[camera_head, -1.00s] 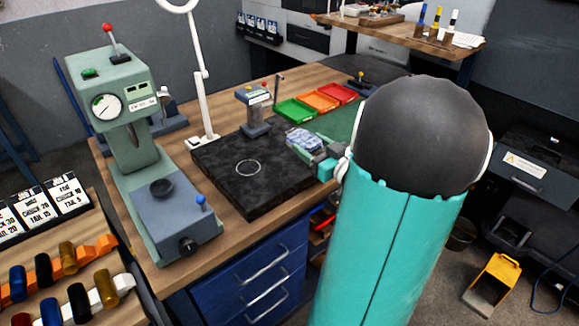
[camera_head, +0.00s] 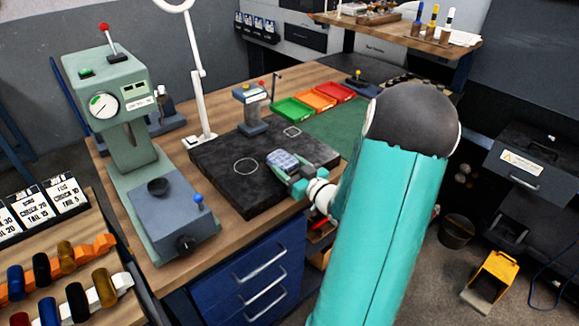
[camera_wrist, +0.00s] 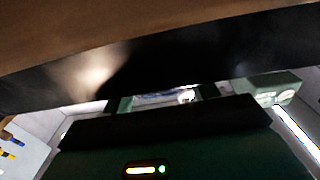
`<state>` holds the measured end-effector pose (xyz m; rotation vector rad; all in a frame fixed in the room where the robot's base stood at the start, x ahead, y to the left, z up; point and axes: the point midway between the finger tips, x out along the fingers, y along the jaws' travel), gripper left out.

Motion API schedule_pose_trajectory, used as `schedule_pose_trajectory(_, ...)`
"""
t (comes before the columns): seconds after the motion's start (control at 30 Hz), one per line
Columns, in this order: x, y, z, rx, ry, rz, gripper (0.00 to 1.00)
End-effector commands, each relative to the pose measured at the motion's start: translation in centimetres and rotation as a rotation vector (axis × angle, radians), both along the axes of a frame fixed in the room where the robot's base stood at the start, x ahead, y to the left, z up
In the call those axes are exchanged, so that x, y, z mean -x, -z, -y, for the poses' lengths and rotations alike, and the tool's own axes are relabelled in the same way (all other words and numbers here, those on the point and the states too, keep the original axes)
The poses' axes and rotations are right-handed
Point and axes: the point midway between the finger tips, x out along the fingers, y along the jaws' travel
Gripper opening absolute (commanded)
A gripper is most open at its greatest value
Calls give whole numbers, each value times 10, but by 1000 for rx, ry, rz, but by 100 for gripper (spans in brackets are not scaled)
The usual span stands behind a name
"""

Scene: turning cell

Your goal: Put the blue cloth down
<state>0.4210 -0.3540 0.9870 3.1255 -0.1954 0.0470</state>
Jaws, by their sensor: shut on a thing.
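The blue cloth (camera_head: 283,160), a pale blue folded bundle, is in the fingers of my gripper (camera_head: 291,171) in the head view. I cannot tell whether the cloth touches the plate. The wrist view is dark, and only a thin pale strip (camera_wrist: 160,98) shows between the fingers.
The green press (camera_head: 125,110) and the white lamp stand (camera_head: 202,100) are to the left. A small grey gauge stand (camera_head: 252,108) stands at the plate's back edge. Green, orange and red trays (camera_head: 318,100) are behind. The plate's left part is clear.

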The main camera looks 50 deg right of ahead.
Motion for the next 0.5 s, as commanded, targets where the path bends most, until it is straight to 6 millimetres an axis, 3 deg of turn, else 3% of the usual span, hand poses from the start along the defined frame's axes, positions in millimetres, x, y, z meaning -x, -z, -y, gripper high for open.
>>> schedule_pose_trajectory(0.13, 0, 4, 0, -1, 0, 0, 15)
schedule_pose_trajectory(0.17, 0, 3, 0, 0, 0, 0, 65)
schedule_pose_trajectory(0.23, 0, 3, 0, 0, 0, 0, 79)
schedule_pose_trajectory(0.5, 0, 3, 0, 0, 0, 0, 81)
